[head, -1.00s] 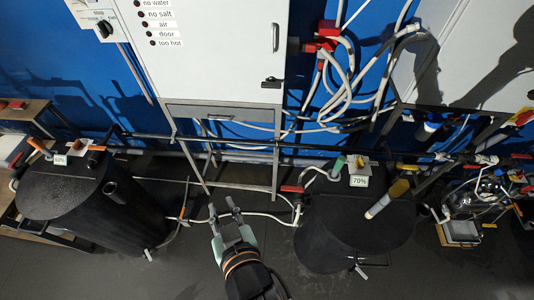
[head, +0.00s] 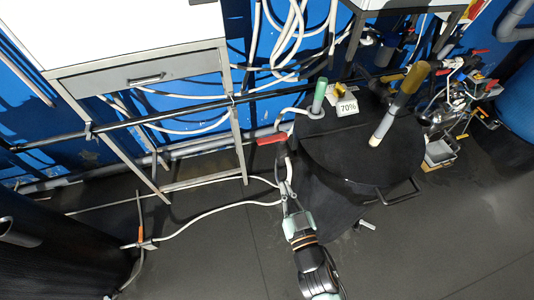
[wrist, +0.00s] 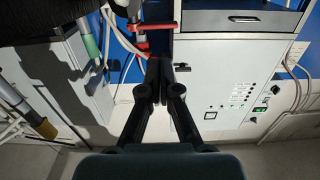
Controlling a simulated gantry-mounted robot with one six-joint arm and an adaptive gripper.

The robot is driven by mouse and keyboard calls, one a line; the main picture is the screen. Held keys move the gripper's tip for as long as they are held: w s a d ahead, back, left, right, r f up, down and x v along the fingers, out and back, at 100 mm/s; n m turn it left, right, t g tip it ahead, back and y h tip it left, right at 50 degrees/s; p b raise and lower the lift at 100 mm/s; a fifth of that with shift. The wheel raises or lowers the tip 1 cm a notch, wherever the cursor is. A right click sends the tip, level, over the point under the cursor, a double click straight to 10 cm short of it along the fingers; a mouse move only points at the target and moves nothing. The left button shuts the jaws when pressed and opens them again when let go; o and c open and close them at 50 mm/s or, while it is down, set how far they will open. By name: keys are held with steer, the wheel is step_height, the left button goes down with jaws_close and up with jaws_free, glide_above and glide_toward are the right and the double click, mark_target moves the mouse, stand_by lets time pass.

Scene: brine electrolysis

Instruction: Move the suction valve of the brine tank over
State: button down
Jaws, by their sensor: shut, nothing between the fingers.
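A black tank (head: 325,150) with a 70% label (head: 347,107) stands right of centre in the head view. A valve with a red handle (head: 271,139) sits at its left side, by a white hose. I cannot tell for sure that this is the suction valve. My gripper (head: 287,187) is just below the red handle in the picture, its fingers together and empty. In the wrist view the shut fingertips (wrist: 166,64) lie just right of and below a red handle (wrist: 142,46). Whether they touch it I cannot tell.
A grey metal frame with a drawer (head: 145,75) stands left of the valve. White hoses (head: 225,208) run low across the floor. Another dark tank (head: 50,250) is at the lower left. Pipes with yellow parts (head: 403,90) rise over the 70% tank.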

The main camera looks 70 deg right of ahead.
mark_target(269, 143)
steer(key=x, duration=1.3)
steer(key=shift+w+d+p, duration=0.2)
steer(key=shift+d+p, duration=0.05)
steer(key=shift+p, duration=0.15)
steer(key=shift+w+f+g+b, duration=0.15)
steer(key=shift+g+b, duration=0.15)
steer(key=shift+b, duration=0.25)
steer(key=shift+m+h, duration=0.3)
